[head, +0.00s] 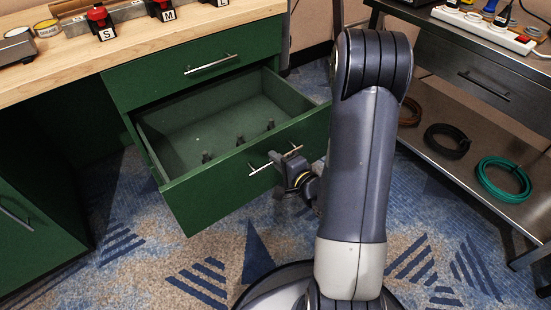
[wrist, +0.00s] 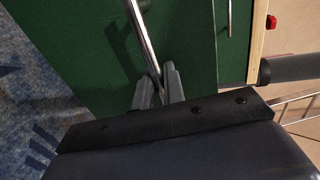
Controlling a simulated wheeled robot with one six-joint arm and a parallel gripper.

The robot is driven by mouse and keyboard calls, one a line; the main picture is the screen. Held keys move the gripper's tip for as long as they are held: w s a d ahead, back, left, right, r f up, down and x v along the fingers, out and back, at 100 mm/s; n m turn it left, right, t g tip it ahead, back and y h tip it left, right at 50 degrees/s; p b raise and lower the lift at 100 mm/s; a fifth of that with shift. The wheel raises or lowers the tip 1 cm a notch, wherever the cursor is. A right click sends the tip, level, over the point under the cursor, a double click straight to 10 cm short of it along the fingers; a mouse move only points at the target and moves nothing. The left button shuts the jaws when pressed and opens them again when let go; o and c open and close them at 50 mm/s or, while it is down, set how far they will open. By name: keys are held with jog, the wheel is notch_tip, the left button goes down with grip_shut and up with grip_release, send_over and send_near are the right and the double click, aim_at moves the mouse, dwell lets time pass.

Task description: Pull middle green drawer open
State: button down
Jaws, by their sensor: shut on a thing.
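The middle green drawer (head: 245,172) stands well out of the green cabinet in the head view. Several small dark items (head: 239,140) stand inside it towards the front right. Its metal bar handle (head: 262,167) is on the front panel, and the handle also shows in the wrist view (wrist: 142,38). In the wrist view my gripper's fingers (wrist: 158,88) are closed around the bar. Part of the drawer's right side is hidden behind my arm.
The top drawer (head: 195,65) is shut under the wooden worktop (head: 150,36). A steel bench (head: 455,65) with a power strip (head: 483,28) stands at the right; coiled cables (head: 503,177) lie on its lower shelf. Blue patterned carpet (head: 130,205) is clear before the drawer.

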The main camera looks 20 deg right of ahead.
jog(key=c, duration=1.6)
grip_release()
jog(key=p+v, duration=0.2)
jog(key=v, duration=0.8)
jog(key=shift+s+d, duration=0.15)
jog(key=shift+s, duration=0.25)
jog(key=shift+w, duration=0.1)
jog(key=shift+b+x, duration=1)
jog(key=shift+x, duration=4.35)
jog(key=shift+r, duration=0.15)
